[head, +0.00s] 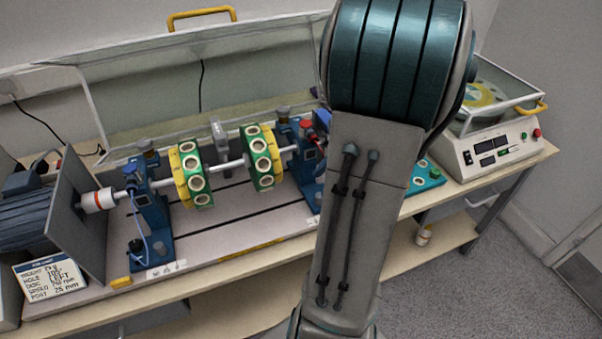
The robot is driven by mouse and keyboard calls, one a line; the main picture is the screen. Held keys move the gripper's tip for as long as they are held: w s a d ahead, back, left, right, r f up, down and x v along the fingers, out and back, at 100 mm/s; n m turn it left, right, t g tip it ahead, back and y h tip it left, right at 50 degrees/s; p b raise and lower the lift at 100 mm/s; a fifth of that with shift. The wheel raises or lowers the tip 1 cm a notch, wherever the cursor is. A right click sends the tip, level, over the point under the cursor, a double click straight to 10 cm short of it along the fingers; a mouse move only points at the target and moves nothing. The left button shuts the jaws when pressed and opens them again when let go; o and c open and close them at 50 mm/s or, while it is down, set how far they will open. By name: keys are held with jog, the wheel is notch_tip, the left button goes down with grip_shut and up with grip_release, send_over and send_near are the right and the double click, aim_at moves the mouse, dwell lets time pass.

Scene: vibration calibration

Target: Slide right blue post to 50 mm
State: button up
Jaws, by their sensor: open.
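The right blue post (304,172) stands on the grey bed of the rig (225,225), at the right end of the shaft. My arm crosses in front and hides the bed just to its right. A dark knob (282,112) tops the post, and a red part (306,125) shows beside it. The left blue post (152,212) stands upright toward the motor end. Two green-and-yellow discs with several pale-rimmed holes, the left disc (194,177) and the right disc (263,160), sit on the shaft between the posts. My gripper is not visible. Any scale reading at the right post is unreadable.
A clear cover (215,75) with a yellow handle stands open behind the rig. A motor (38,215) and a card (50,277) ending "POST 25 mm" are at left. A white balance (490,145) and a teal tray (428,178) with pale-rimmed holes are at right.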

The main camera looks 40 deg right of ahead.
jog(key=s+d+f+m+t, duration=0.25)
jog(key=d+m, duration=0.35)
jog(key=d, duration=0.3)
jog(key=shift+t, duration=0.25)
jog(key=x, duration=0.6)
jog(key=a+p+x, duration=0.1)
jog(key=x, duration=0.6)
jog(key=shift+s+r, duration=0.1)
jog(key=shift+r, duration=0.05)
grip_shut()
